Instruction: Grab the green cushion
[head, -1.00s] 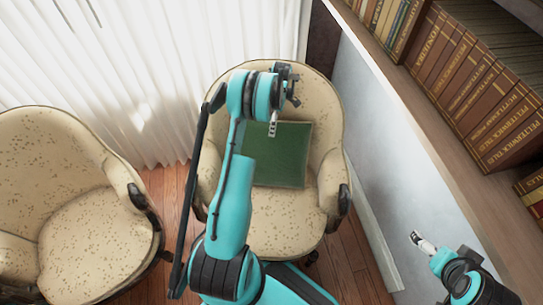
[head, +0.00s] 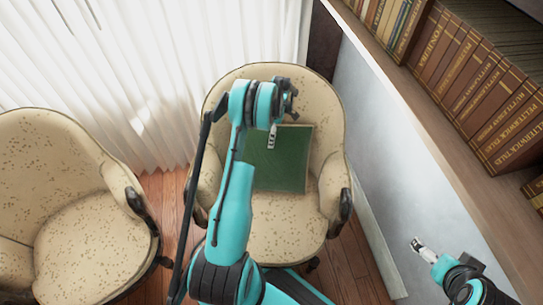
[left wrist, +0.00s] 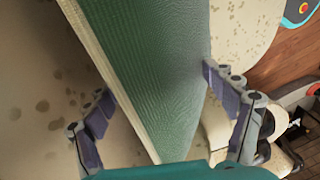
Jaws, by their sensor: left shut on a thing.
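The green cushion (head: 285,170) stands against the backrest of the middle cream armchair (head: 275,240). My left gripper (head: 272,140) reaches in from above and is at the cushion's upper left part. In the left wrist view, the cushion (left wrist: 165,40) with its pale edge runs between the two fingers of the left gripper (left wrist: 157,85), which is shut on it. The cushion's left part is hidden behind my arm in the head view. My right gripper (head: 420,245) is at the lower right, away from the cushion and small in view, its jaw opening unclear.
A second cream armchair (head: 85,220) stands at the left. A white curtain (head: 150,70) hangs behind. A shelf with several brown books (head: 480,85) runs along the right, above a pale wall (head: 385,150). Wooden floor (head: 345,265) shows between the chair and the wall.

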